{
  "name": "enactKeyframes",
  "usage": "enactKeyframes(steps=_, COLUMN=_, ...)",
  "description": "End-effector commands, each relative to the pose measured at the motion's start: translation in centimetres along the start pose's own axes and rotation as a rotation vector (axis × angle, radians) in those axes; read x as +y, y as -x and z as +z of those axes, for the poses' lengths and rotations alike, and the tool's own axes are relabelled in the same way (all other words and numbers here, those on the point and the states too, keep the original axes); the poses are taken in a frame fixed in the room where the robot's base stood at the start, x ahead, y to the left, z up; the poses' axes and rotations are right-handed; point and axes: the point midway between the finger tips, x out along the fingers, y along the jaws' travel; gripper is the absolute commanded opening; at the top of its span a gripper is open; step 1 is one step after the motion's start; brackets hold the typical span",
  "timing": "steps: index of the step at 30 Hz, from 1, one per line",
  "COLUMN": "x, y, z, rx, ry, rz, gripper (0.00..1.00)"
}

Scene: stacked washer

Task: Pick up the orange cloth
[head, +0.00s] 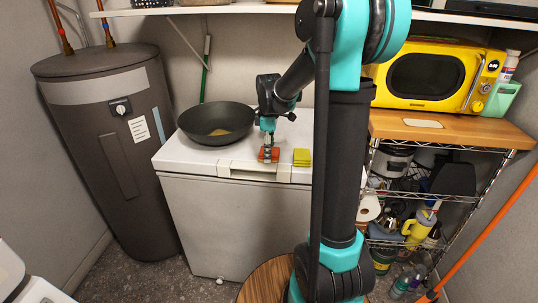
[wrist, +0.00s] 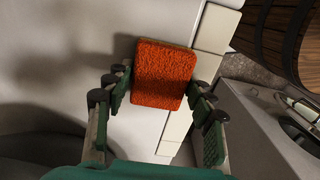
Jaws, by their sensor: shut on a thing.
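The orange cloth (head: 268,155) is a small, rough-textured rectangular block at the front edge of the white chest's top (head: 241,153). In the wrist view the orange cloth (wrist: 163,75) lies between the fingertips. My gripper (head: 268,147) comes down from above and is shut on it; in the wrist view my gripper (wrist: 160,92) has a finger against each side. I cannot tell whether the cloth touches the chest top or is slightly above it.
A yellow block (head: 302,157) lies just right of the cloth. A dark pan (head: 217,124) stands to the left. A wire rack (head: 420,200) with a wooden top and a yellow microwave (head: 428,76) is at right. A grey tank (head: 108,140) stands at left.

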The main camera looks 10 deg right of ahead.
Motion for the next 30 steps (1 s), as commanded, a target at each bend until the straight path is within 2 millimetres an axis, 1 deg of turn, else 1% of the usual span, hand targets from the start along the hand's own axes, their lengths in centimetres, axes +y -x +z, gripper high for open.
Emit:
enactKeyframes(steps=8, x=0.0, y=0.5, z=0.0, rx=0.000, ry=0.000, rz=0.000, gripper=0.26)
enactKeyframes(steps=11, x=0.0, y=1.2, z=0.0, rx=0.000, ry=0.000, rz=0.000, gripper=0.26)
enactKeyframes(steps=14, x=0.0, y=2.6, z=0.0, rx=0.000, ry=0.000, rz=0.000, gripper=0.26)
enactKeyframes(steps=17, x=0.0, y=4.8, z=0.0, rx=0.000, ry=0.000, rz=0.000, gripper=0.26)
enactKeyframes(steps=24, x=0.0, y=11.5, z=0.0, rx=0.000, ry=0.000, rz=0.000, gripper=0.26)
enactKeyframes(steps=30, x=0.0, y=16.2, z=0.0, rx=0.000, ry=0.000, rz=0.000, gripper=0.26)
